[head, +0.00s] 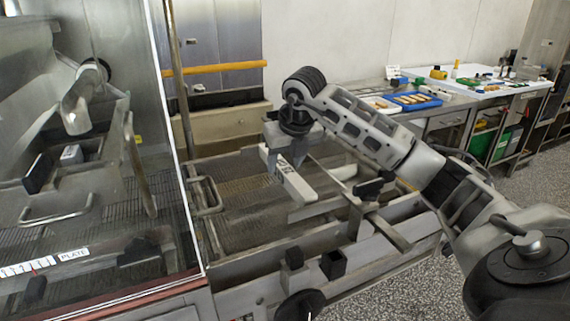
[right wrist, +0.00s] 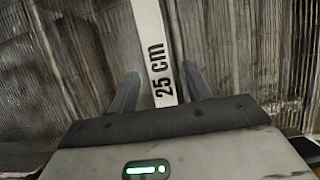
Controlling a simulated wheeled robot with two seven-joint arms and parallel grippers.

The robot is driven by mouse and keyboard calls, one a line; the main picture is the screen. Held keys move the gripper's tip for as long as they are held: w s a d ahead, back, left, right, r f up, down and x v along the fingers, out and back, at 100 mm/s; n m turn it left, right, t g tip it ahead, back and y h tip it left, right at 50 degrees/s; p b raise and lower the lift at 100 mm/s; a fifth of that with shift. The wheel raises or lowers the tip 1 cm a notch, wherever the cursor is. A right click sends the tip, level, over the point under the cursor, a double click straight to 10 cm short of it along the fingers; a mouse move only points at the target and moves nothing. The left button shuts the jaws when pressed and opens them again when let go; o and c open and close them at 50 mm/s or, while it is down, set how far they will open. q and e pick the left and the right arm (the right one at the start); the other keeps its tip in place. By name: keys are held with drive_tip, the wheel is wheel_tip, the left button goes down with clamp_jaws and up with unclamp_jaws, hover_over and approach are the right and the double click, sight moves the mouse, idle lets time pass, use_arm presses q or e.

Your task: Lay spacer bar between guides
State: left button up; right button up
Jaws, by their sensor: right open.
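The spacer bar (head: 293,184) is a pale bar with black lettering, over the mesh belt in the head view. In the right wrist view the bar (right wrist: 150,40) reads "25 cm" and runs away from me between the fingers. My right gripper (head: 284,163) points down over the bar. Its fingers (right wrist: 160,82) are open, one on each side of the bar, with visible gaps. Whether the bar rests on the mesh is unclear. A metal rail with black clamps (head: 372,188) lies to the right; which parts are the guides I cannot tell. My left gripper is not in view.
The mesh belt (head: 232,215) lies in a metal frame. A bench at the back right holds a blue tray (head: 413,101). Bare mesh shows left of the bar.

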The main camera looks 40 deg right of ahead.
drive_tip(key=v, duration=1)
drive_tip(key=shift+s+r, duration=0.15)
drive_tip(key=shift+r, duration=0.1)
